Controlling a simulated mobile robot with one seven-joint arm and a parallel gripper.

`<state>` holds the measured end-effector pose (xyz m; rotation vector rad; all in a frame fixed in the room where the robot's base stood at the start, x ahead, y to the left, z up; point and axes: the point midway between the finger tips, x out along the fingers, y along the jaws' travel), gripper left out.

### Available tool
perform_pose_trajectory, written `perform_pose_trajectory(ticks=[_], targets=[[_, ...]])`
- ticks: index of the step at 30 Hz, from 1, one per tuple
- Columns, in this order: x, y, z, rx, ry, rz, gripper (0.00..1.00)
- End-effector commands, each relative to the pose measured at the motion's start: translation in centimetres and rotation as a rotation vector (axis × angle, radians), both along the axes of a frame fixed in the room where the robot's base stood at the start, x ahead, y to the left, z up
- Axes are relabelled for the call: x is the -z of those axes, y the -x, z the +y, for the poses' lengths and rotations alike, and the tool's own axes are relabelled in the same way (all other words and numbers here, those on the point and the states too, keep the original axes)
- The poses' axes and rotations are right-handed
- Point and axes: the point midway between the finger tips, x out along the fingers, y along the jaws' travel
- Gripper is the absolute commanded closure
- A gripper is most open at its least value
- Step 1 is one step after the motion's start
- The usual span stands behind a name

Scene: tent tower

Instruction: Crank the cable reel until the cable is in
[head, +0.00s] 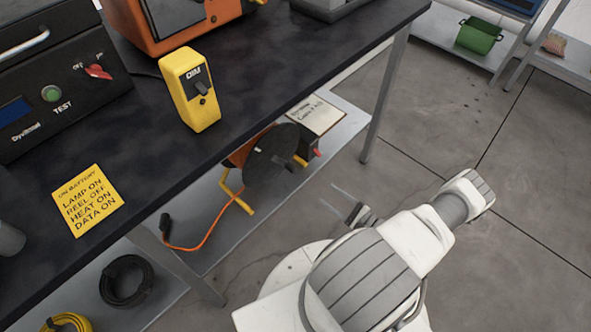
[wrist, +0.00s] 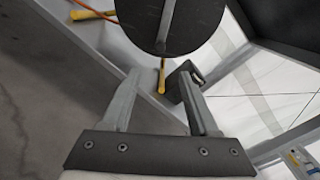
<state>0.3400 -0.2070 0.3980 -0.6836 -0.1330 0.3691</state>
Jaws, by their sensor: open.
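The cable reel (head: 268,158) stands on the lower shelf under the bench, with a dark round disc and yellow feet. A short dark crank part (head: 299,161) sticks out on its right side. The orange cable (head: 208,236) runs out left along the shelf to a black plug (head: 165,226) near the shelf's edge. My gripper (head: 352,212) is open and empty, right of the reel and apart from it. In the wrist view the disc (wrist: 185,22) with a grey bar across it lies beyond the open fingers (wrist: 160,88). A dark block shows by the right fingertip; I cannot tell what it is.
The bench top (head: 240,85) overhangs the reel, and a bench leg (head: 385,95) stands to its right. A clipboard-like sheet (head: 316,115) lies behind the reel. A black coil (head: 126,281) lies on the shelf at left. The floor (head: 450,130) on the right is clear.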

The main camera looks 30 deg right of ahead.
Motion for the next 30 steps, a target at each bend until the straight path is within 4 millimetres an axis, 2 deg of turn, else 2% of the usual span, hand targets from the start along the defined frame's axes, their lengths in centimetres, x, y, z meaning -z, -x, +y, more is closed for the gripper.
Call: perform_pose_trajectory(ticks=[5, 21, 25, 30], targets=[[0.1, -1.4, 0.7, -0.005, 0.010, -0.005, 0.39], [0.2, -12.0, 5.0, -0.004, 0.008, -0.005, 0.39], [0.2, -14.0, 5.8, -0.003, 0.008, -0.004, 0.39], [0.1, -15.6, 6.4, -0.002, 0.009, -0.005, 0.39]])
